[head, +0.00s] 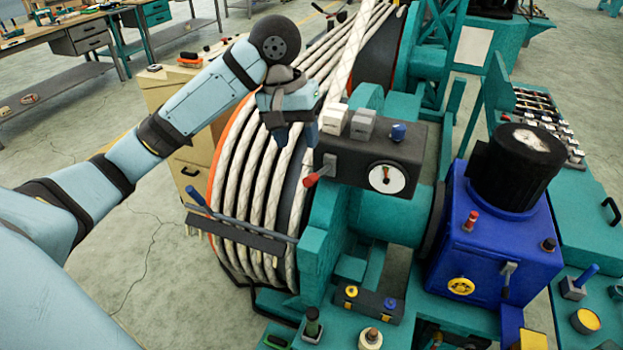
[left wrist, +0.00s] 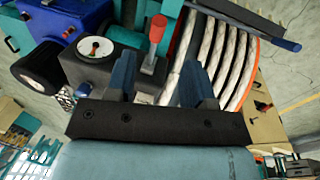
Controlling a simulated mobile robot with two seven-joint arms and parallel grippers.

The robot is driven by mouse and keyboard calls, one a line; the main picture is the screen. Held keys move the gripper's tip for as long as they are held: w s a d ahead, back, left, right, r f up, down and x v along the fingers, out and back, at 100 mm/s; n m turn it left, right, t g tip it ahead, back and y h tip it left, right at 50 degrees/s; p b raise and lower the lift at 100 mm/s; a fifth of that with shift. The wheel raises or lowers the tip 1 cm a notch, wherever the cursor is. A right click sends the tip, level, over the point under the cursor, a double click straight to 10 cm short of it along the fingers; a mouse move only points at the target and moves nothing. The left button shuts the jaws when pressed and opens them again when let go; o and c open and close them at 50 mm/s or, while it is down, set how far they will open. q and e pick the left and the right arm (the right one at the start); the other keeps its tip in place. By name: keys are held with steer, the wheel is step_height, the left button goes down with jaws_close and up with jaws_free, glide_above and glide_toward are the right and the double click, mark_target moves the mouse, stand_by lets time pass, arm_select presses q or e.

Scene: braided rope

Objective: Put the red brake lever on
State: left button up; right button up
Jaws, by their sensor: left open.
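The red brake lever (head: 311,180) sticks out from the front left side of a dark box with a white round gauge (head: 387,178), mounted on the teal winch. In the left wrist view the lever's red handle (left wrist: 157,30) and grey metal base appear in the gap between my fingers, just beyond the tips. My left gripper (head: 293,138) is open and empty, above and slightly left of the lever, beside the dark box. Its two blue-grey fingers (left wrist: 162,70) show spread apart in the wrist view. Contact with the lever is not visible. My right gripper is not in view.
A drum wound with white braided rope (head: 262,195) lies below and left of my gripper. A bar with a blue handle (head: 197,196) crosses its front. Two light switch blocks (head: 362,124) and a blue knob (head: 398,131) stand on the dark box. A blue motor box (head: 490,260) stands right.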

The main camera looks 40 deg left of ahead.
mark_target(307, 177)
arm_select(q)
steer(key=f, duration=0.3)
steer(key=d+f, duration=0.1)
steer(key=f, duration=0.3)
steer(key=w+f, duration=0.1)
steer(key=f, duration=0.2)
steer(key=shift+d+f, duration=0.25)
steer(key=shift+d, duration=0.15)
jaws_close()
